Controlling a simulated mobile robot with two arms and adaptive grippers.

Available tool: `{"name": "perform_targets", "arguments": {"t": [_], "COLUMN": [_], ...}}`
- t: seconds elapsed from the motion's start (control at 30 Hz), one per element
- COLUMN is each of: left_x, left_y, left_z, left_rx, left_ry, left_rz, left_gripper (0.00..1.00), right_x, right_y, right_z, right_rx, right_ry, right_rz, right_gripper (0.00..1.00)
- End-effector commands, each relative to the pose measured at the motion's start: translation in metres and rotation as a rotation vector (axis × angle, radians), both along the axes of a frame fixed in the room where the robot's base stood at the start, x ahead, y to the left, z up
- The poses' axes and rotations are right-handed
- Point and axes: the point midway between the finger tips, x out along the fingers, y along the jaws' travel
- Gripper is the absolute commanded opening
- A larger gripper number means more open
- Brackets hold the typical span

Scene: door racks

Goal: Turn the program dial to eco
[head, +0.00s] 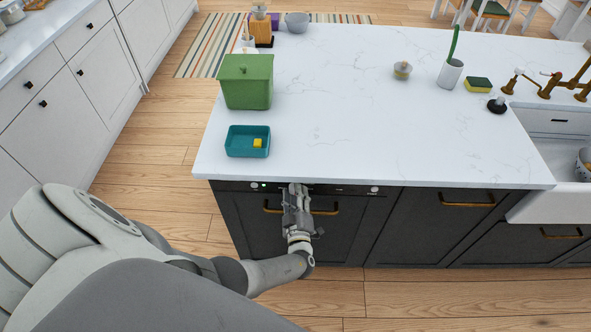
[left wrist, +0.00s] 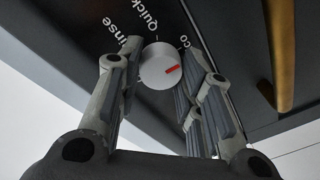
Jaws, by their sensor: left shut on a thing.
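The program dial (left wrist: 160,66) is a round white knob with a red pointer mark, on a dark panel (left wrist: 85,35) in the left wrist view. Printed around it are "Quick", part of a word ending in "nse", and letters ending in "co" at its upper right. The red mark points right and slightly up, below the "co" letters. My left gripper (left wrist: 158,85) has its fingers on either side of the dial and is shut on it. In the head view my left gripper (head: 297,190) hides the dial at the dishwasher front (head: 255,232). My right gripper is in neither view.
A brass handle (head: 325,211) runs below the panel, close to the gripper, and shows in the left wrist view (left wrist: 280,50). The white countertop (head: 350,130) overhangs above. A teal tray (head: 236,153) holding a yellow block and a green bin (head: 247,82) stand on it.

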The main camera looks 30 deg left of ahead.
Motion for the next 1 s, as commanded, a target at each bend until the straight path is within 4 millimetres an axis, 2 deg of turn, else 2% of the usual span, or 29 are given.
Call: {"name": "perform_targets", "arguments": {"t": [0.23, 0.27, 0.4, 0.77, 1.0], "left_x": [0.002, 0.002, 0.001, 0.000, -0.008], "left_y": [0.001, 0.001, 0.000, -0.001, -0.011], "left_z": [0.002, 0.002, 0.002, 0.000, -0.001], "left_rx": [0.001, 0.001, 0.000, -0.003, -0.014], "left_ry": [-0.006, -0.006, -0.005, -0.001, -0.003], "left_rz": [0.001, 0.001, 0.001, 0.001, -0.004], "left_gripper": [0.10, 0.38, 0.56, 0.57, 0.57], "right_x": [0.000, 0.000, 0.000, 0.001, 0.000], "right_y": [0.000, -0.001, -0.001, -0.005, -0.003], "right_z": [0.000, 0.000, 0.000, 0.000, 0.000], "right_rx": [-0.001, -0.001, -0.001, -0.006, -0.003], "right_ry": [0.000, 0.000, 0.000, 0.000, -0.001], "right_rz": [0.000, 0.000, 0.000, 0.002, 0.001], "right_gripper": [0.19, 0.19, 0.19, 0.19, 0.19]}}
